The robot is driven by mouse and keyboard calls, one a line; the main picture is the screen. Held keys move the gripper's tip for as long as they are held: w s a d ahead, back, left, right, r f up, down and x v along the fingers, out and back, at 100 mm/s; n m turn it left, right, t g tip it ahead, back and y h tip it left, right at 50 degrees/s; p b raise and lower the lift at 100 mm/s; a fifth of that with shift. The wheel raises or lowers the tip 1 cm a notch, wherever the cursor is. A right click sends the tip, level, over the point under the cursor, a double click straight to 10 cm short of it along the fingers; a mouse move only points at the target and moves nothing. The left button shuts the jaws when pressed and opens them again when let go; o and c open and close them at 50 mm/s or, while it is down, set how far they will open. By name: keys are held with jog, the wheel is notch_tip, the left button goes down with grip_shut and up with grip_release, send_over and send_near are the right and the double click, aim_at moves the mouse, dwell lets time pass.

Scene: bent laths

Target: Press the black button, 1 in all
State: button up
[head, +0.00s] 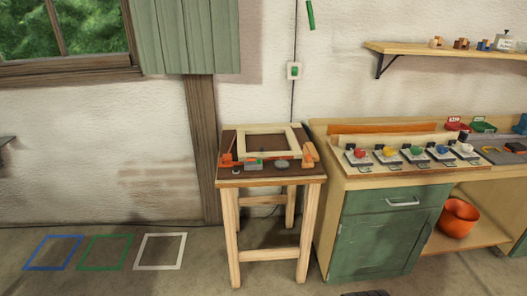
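A row of several small pale boxes with coloured round buttons stands on the workbench at the right in the head view. From left to right I see a red button (360,154), a yellow button (387,152), a green button (414,149), a blue button (441,149) and a pale button (466,147). Small dark pieces stand behind them. I cannot clearly make out which of these, if any, is a black button. My gripper is not in view.
A small wooden table (270,180) with a pale frame and orange clamps stands left of the workbench (360,181). A shelf (400,48) hangs above. An orange bucket (458,217) sits below. Blue, green and white floor outlines lie on open floor at left.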

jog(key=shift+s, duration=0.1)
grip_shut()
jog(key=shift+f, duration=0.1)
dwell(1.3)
